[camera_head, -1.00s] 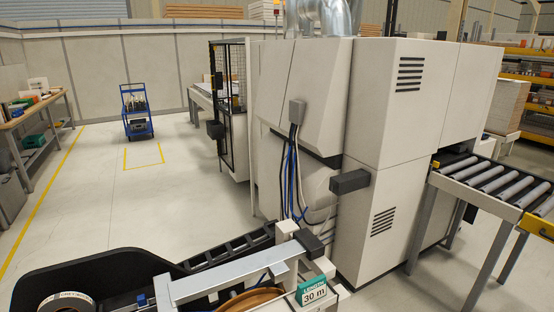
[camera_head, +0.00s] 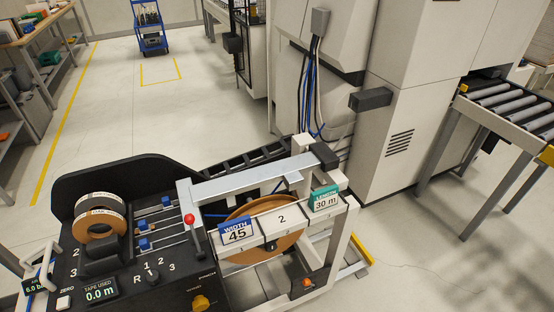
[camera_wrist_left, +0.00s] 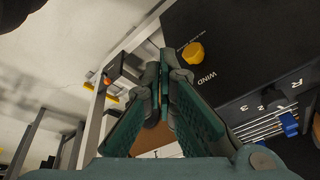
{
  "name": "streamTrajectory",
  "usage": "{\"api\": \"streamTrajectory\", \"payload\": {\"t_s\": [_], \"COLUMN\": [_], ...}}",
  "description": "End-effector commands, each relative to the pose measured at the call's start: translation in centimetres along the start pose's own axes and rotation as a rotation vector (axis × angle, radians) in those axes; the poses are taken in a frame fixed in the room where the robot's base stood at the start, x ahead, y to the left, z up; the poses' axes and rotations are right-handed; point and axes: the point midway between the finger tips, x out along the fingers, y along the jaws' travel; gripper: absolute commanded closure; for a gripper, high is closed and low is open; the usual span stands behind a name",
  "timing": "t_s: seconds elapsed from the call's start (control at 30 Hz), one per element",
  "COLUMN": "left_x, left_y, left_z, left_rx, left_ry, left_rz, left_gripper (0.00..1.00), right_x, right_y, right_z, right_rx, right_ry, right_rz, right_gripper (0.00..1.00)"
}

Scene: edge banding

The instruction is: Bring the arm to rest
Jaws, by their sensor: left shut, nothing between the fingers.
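My left gripper (camera_wrist_left: 164,75) shows only in the left wrist view. Its two green fingers meet at the tips, with nothing held between them. It is in front of the black control panel (camera_wrist_left: 235,60), with the yellow knob (camera_wrist_left: 193,53) marked WIND just right of the fingertips in the picture; the gap between them cannot be judged. Neither arm shows in the head view, and my right gripper is in neither view.
The head view shows the black panel with a red-tipped lever (camera_head: 190,220), tape rolls (camera_head: 99,219), a display (camera_head: 100,292) reading 0.0 m and an orange reel (camera_head: 290,240). A large beige machine (camera_head: 440,90) and roller conveyor (camera_head: 510,105) stand behind. Left floor is clear around a blue trolley (camera_head: 150,30).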

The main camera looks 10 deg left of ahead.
Motion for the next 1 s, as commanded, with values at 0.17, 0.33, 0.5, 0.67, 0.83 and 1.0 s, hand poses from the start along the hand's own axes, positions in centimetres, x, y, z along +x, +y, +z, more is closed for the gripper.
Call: {"api": "streamTrajectory", "payload": {"t_s": [0.17,0.33,0.5,0.67,0.83,1.0], "left_x": [8.0,16.1,22.8,24.1,24.0,24.0], "left_y": [0.1,0.5,1.3,1.9,1.9,1.9], "left_z": [3.2,9.0,18.6,23.6,23.9,23.9], "left_rx": [-0.008,-0.018,-0.031,-0.036,-0.036,-0.036], "left_ry": [-0.043,-0.092,-0.154,-0.178,-0.179,-0.179], "left_rz": [0.0,0.002,0.008,0.012,0.012,0.012], "left_gripper": [1.0,1.0,1.0,1.0,1.0,1.0], "right_x": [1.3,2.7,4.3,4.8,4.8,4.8], "right_y": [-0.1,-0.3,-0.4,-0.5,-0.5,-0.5], "right_z": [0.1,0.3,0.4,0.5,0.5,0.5], "right_rx": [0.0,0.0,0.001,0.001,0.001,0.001], "right_ry": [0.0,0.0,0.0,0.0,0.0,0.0], "right_rz": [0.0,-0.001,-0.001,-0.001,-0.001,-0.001], "right_gripper": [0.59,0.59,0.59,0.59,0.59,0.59]}}
